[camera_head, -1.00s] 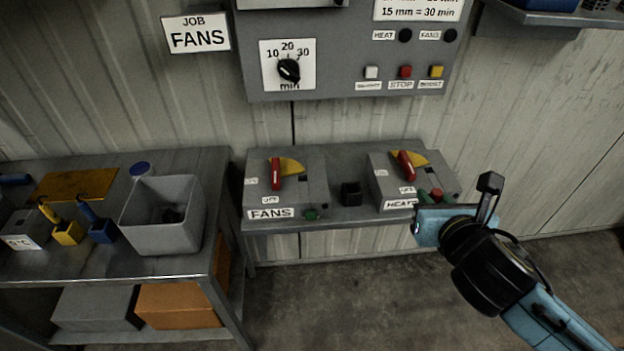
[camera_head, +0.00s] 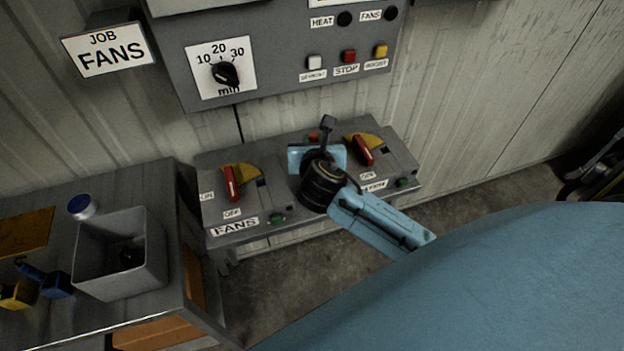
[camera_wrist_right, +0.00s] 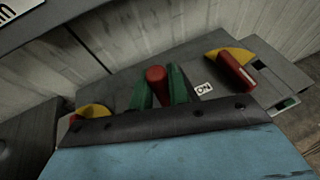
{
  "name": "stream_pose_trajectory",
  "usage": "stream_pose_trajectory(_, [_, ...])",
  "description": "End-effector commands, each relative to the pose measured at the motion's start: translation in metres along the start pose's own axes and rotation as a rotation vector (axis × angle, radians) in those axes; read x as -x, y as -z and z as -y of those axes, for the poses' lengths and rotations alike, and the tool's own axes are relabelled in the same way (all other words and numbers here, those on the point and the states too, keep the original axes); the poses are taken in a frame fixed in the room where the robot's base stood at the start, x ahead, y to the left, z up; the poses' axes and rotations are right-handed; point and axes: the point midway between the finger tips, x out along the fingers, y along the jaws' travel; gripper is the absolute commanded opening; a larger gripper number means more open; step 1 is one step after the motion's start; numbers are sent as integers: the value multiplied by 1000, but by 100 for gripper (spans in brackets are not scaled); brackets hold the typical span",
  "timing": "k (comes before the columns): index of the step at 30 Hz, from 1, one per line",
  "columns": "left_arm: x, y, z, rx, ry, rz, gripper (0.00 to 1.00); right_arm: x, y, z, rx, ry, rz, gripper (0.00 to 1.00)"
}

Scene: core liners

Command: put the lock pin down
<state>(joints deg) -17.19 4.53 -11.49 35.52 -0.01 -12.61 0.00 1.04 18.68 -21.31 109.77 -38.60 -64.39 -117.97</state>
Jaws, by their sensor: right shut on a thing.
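The red lock pin (camera_wrist_right: 156,74) shows in the right wrist view as a rounded red end between the green fingers. My right gripper (camera_wrist_right: 158,88) is shut on it. In the head view the pin (camera_head: 313,136) is a small red spot at the far side of the right gripper (camera_head: 312,141). The gripper is over the gap between the FANS switch box (camera_head: 262,197) and the right-hand switch box (camera_head: 392,172). The gripper hides the middle of the shelf and the pin's lower part. My left gripper is not in view.
The FANS box has a red lever (camera_head: 232,184) on a yellow plate; the other box has a similar red lever (camera_head: 364,150). A grey bin (camera_head: 121,276) and a blue-capped item (camera_head: 82,207) are on the left bench. A control panel (camera_head: 285,55) hangs above.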

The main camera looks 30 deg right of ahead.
Motion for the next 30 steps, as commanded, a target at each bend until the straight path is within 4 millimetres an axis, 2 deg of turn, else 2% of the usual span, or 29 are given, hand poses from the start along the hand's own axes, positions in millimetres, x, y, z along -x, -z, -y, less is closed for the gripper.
stream_pose_trajectory(1, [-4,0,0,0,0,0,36,-5,13,1,2,5,-5,0])
stream_pose_trajectory(6, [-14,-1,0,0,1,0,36,-17,42,1,1,3,-4,0])
stream_pose_trajectory(13, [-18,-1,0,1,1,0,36,-24,58,1,1,2,-2,0])
stream_pose_trajectory(19, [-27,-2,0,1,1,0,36,-34,85,0,2,1,-4,0])
stream_pose_trajectory(30, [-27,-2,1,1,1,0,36,-36,88,0,2,1,-1,0])
